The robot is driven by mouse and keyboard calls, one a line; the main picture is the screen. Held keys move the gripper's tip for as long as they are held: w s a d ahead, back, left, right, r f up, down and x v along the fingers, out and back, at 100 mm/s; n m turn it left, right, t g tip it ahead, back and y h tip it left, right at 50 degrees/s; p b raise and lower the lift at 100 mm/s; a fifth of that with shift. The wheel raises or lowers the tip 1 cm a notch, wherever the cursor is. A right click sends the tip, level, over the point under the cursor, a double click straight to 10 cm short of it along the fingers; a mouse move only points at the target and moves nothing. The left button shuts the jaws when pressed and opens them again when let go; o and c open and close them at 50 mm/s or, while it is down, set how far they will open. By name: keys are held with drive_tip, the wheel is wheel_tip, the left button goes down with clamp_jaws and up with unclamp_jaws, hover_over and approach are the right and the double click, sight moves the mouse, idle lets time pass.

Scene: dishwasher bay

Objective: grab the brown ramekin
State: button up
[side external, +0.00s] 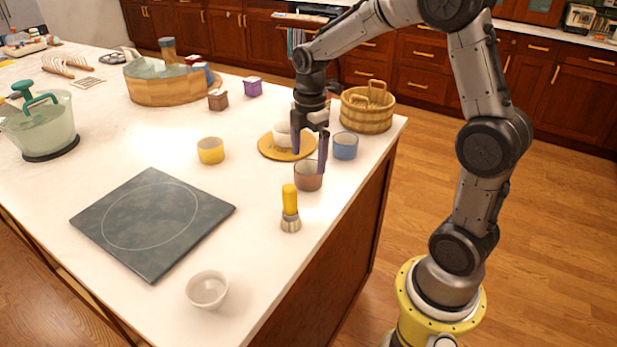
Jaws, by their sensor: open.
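The brown ramekin (308,176) stands upright on the white counter near its right edge, just behind a yellow-handled brush. My gripper (309,163) is open and points down above and around the back of the ramekin. I cannot tell whether either finger touches the ramekin. Nothing shows between the fingers.
A blue ramekin (345,146) stands close behind right, and a yellow ramekin (210,150) stands left. A white cup (283,134) sits on the round board (268,148). The brush (290,210) is just in front. A wooden basket (366,112) stands behind.

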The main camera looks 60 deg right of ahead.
sight(308, 167)
wheel_tip(308, 167, down, 4)
drive_tip(key=shift+d+f, duration=0.1)
drive_tip(key=shift+f, duration=0.15)
drive_tip(key=c, duration=1.2)
drive_tip(key=shift+c, duration=0.2)
drive_tip(key=shift+w+r, duration=0.1)
drive_tip(key=shift+r, duration=0.05)
